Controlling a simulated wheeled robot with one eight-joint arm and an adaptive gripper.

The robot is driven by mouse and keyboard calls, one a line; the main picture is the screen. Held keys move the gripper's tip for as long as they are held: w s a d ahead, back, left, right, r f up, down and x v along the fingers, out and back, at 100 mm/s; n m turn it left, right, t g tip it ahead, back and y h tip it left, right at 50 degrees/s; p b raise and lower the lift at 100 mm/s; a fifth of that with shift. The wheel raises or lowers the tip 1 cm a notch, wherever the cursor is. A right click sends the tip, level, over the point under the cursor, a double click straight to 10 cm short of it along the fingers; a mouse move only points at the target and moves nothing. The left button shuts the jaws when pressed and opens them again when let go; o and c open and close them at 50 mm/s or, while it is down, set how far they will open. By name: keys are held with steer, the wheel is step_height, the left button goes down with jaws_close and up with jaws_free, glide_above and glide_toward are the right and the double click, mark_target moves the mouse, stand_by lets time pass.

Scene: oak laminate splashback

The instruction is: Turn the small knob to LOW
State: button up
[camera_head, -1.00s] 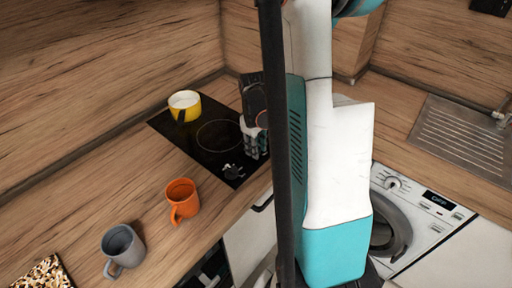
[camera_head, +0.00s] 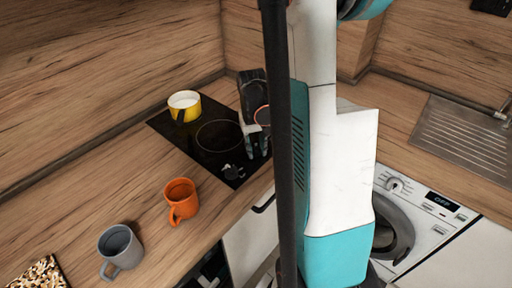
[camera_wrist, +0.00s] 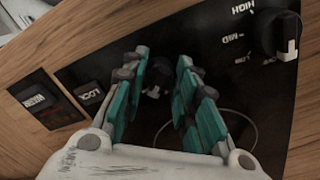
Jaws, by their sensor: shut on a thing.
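The small knob (camera_wrist: 154,91) is a dark knob on the black hob panel, seen between my fingers in the wrist view. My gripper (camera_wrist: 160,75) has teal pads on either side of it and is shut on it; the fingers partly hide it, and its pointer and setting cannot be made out. A larger black knob (camera_wrist: 282,38) with a white pointer stands at the right, beside the words HIGH and MID. In the head view my gripper (camera_head: 256,150) is at the hob's right edge, beside a dark knob (camera_head: 232,172).
The black hob (camera_head: 190,145) carries a yellow pot (camera_head: 184,104) at its far left. LOCK (camera_wrist: 89,96) and MAIN (camera_wrist: 36,101) switches lie left of my fingers. An orange mug (camera_head: 180,203) and a grey mug (camera_head: 120,248) stand on the counter nearby.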

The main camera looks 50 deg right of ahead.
mark_target(254, 149)
stand_by(0.3)
steer(key=o, duration=1)
steer(key=shift+o, duration=0.2)
step_height(254, 149, up, 12)
steer(key=shift+w+a, duration=0.15)
steer(key=shift+a, duration=0.1)
